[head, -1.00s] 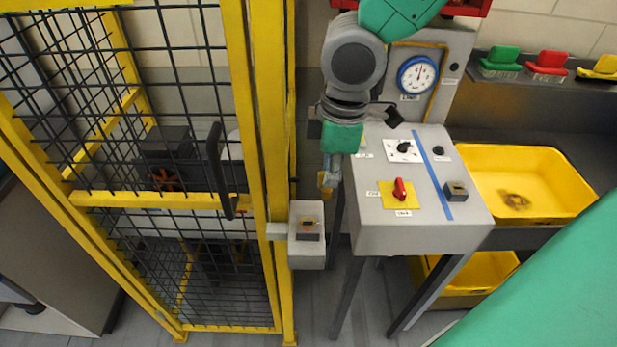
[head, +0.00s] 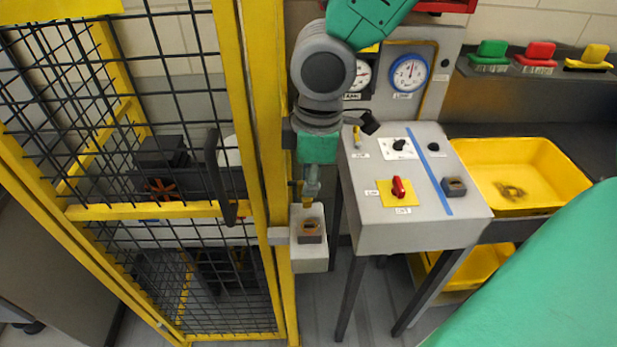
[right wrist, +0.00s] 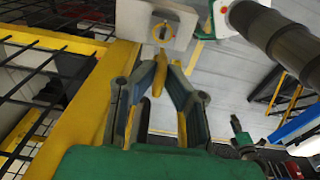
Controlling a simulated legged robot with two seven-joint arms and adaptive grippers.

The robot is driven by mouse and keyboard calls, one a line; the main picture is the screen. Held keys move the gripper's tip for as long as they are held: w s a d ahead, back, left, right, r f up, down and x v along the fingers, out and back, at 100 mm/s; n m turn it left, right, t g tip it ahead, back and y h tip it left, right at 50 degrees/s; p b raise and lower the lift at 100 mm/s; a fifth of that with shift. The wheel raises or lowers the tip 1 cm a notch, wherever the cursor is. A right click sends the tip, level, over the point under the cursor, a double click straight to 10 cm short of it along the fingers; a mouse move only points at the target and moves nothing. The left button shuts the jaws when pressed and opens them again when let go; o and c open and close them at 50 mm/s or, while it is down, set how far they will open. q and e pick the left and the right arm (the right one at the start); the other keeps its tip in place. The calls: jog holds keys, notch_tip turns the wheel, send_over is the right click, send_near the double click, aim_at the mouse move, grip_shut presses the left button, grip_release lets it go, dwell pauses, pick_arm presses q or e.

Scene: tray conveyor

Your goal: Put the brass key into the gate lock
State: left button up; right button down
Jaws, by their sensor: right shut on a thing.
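The gate lock (head: 309,258) is a light grey box on the yellow gate post, with a dark raised block and a brass-ringed keyway on top. My right gripper (head: 308,196) is just above and behind it in the head view. In the right wrist view the right gripper (right wrist: 157,88) is shut on the brass key (right wrist: 159,72), which points toward the lock (right wrist: 181,26). The key's tip appears close to the keyway; I cannot tell whether they touch. In the head view the fingers mostly hide the key. My left gripper is not in view.
The mesh gate with yellow frame (head: 258,120) stands left of the lock. A grey control console (head: 400,232) with a red switch (head: 398,187) stands close on the right. A yellow tray (head: 478,165) lies beyond it. Open floor shows below the lock.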

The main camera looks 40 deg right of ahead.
aim_at(311, 200)
jog(key=f+b, duration=0.1)
jog(key=f, duration=0.1)
jog(key=f+b, duration=0.2)
jog(key=shift+d+f, duration=0.2)
jog(key=shift+f, duration=0.15)
jog(key=shift+p, duration=0.3)
jog(key=shift+r+p, duration=0.1)
jog(key=shift+p, duration=0.45)
dwell(1.3)
jog(key=shift+f+b, duration=1.05)
jog(key=shift+f, duration=0.75)
jog(key=c, duration=1.6)
grip_release()
jog(key=shift+o, duration=0.2)
jog(key=shift+r, duration=0.15)
